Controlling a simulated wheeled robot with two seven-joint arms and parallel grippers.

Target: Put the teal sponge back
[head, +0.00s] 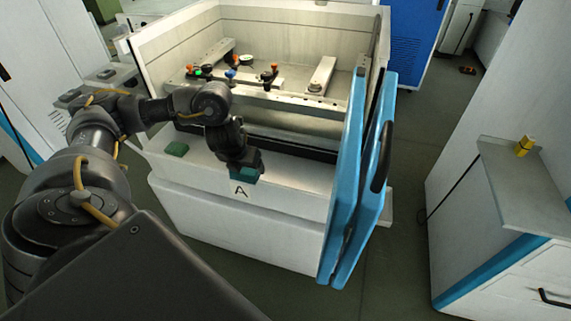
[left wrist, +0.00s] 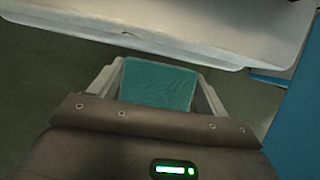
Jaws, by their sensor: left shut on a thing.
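The teal sponge (head: 246,175) is in my left gripper (head: 244,169), at the front ledge of the white machine, just above the letter A. I cannot tell whether it touches the ledge. In the left wrist view, the sponge (left wrist: 158,84) sits between the two pale fingers of the left gripper (left wrist: 160,90), which are shut on it. My right gripper is not in view.
A dark green block (head: 177,149) lies on the ledge (head: 205,160) to the left. Fixtures with coloured knobs stand in the open tank (head: 290,150). Blue doors (head: 362,170) stand open at the right. A yellow object (head: 524,146) is on a grey shelf (head: 520,185) farther right.

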